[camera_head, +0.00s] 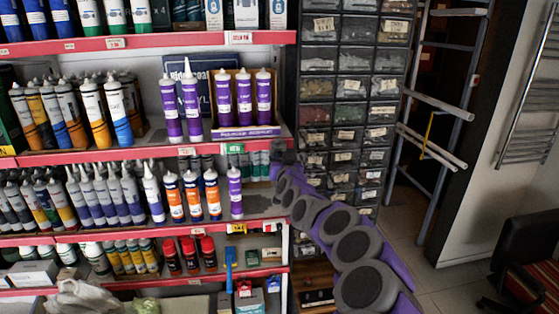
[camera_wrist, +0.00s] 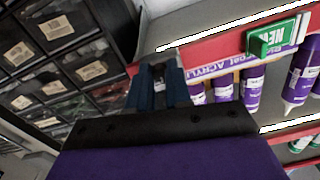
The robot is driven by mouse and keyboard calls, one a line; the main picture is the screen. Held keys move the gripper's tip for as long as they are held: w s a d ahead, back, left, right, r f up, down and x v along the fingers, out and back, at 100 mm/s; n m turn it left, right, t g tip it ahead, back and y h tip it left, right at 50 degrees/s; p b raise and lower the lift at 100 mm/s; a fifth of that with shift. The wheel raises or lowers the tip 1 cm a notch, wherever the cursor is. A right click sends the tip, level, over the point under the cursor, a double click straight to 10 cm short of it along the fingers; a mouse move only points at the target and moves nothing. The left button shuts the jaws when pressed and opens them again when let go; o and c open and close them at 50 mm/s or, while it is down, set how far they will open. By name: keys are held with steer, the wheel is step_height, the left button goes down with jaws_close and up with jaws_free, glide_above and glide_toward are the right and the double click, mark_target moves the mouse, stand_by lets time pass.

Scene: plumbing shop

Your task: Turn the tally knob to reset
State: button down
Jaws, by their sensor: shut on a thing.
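My gripper (camera_head: 287,155) is at the right end of the shelving, beside the shelf that carries purple tubes; my arm reaches up to it from the lower right. In the wrist view, the two blue-grey fingers of my gripper (camera_wrist: 156,84) are closed around a small dark piece, which I take to be the tally knob (camera_wrist: 158,71). It sits by the end of the red shelf edge. Most of the knob is hidden between the fingers, and its markings and angle cannot be read. In the head view my gripper hides it.
Purple tubes (camera_head: 244,98) stand on the shelf left of my gripper. A green tag (camera_wrist: 272,38) sticks out from the red shelf edge in the wrist view. A cabinet of small drawers (camera_head: 345,85) stands close on the right. Open floor (camera_head: 410,225) lies beyond my arm.

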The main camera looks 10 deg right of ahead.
steer(key=shift+s+f+m+b, duration=0.1)
steer(key=shift+f+m+b, duration=0.05)
steer(key=shift+m+b, duration=7.7)
steer(key=m+p, duration=0.2)
steer(key=shift+f+m, duration=0.1)
steer(key=shift+m, duration=0.25)
steer(key=c, duration=1.1)
jaws_free()
steer(key=shift+d, duration=0.2)
steer(key=shift+o, duration=0.2)
steer(key=shift+r, duration=0.2)
